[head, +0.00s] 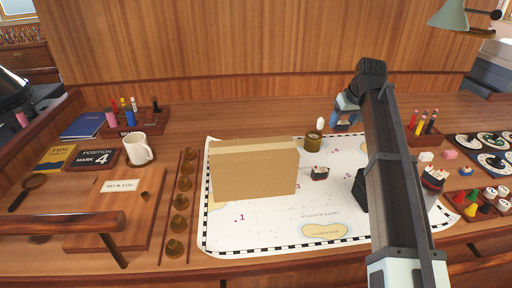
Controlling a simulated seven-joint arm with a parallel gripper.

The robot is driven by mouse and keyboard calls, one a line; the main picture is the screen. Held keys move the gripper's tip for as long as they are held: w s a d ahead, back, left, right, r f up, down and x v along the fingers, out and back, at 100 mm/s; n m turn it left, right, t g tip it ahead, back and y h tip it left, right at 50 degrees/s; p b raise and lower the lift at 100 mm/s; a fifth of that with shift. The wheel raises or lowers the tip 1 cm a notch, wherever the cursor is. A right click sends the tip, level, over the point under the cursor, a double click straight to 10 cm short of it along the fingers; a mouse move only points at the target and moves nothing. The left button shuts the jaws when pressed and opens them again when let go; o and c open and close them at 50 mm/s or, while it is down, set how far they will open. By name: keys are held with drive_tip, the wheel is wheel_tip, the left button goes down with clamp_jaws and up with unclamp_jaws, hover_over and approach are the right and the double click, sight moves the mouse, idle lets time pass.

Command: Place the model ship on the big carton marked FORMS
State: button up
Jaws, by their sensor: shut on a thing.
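A small model ship (320,173) with a dark hull and pale top stands on the chart, just right of the big carton. Another ship-like thing (433,179), red, white and black, shows at the right edge of my arm, which may hide part of it. The big brown carton (253,172) stands on the chart; no FORMS marking shows on its visible sides. My arm reaches away across the chart, and my gripper (346,122) seems to hang at its far end, by the chart's back edge. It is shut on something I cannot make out.
A dark block (360,187) is partly hidden by my arm. Brass weights (180,202), a mug (138,150) and a deck log board (118,205) lie left. The chart's front (270,225) is clear.

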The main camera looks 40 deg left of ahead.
drive_tip(key=s+a+r+n, duration=0.2)
drive_tip(key=s+a+r, duration=0.4)
drive_tip(key=s+a, duration=0.35)
wheel_tip(320, 180, up, 7)
drive_tip(key=n+g, duration=0.1)
drive_tip(key=n, duration=0.1)
hover_over(250, 144)
drive_tip(key=s+d, duration=0.1)
drive_tip(key=d, duration=0.1)
drive_tip(key=shift+m+y, duration=0.3)
drive_tip(key=shift+a+f, duration=0.15)
drive_tip(key=shift+f, duration=4.65)
drive_tip(key=shift+f, duration=0.1)
drive_tip(key=o, duration=1)
drive_tip(key=shift+o, duration=0.2)
drive_tip(key=v, duration=1.2)
drive_tip(key=shift+w, duration=0.15)
